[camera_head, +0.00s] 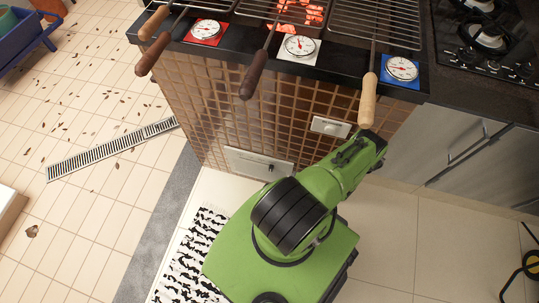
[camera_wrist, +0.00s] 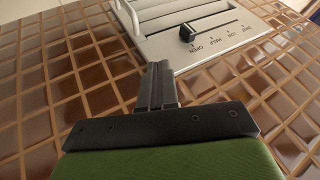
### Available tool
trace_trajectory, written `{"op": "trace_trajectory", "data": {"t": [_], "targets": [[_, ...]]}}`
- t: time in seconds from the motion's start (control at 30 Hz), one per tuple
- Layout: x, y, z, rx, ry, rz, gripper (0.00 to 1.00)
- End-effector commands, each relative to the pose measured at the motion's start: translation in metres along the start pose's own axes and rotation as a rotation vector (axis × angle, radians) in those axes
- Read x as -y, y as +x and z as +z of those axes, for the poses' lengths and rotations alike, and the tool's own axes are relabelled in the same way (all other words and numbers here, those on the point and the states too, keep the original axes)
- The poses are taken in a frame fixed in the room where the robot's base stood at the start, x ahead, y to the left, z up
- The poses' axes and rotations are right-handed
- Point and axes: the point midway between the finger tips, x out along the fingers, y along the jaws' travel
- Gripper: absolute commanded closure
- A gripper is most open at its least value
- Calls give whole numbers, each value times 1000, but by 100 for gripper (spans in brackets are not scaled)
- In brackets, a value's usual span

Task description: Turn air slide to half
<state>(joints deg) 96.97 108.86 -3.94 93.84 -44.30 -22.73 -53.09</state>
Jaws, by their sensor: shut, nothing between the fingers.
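The air slide is a pale metal plate with slots (camera_wrist: 222,46) on the brown tiled grill front. Its small black knob (camera_wrist: 187,32) sits at the left end of the slit, by the OPEN mark, with HALF and the other marks to its right. In the head view my green arm reaches towards the plate and the fingertips are hard to make out.
A second pale plate with a small handle (camera_head: 258,163) is lower left on the tiled front. A wooden handle (camera_head: 368,101) hangs over the dark counter edge above my gripper. Three dials and grill racks are on top.

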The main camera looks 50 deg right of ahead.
Motion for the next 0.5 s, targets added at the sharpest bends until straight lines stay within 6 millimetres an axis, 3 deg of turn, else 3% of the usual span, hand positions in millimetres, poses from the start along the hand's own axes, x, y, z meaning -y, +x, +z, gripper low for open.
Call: {"op": "trace_trajectory", "data": {"t": [0.17, 0.5], "targets": [[-1, 22, 2, 0, 0, -1, 100], [-2, 98, 3, -1, -1, -1, 100]]}}
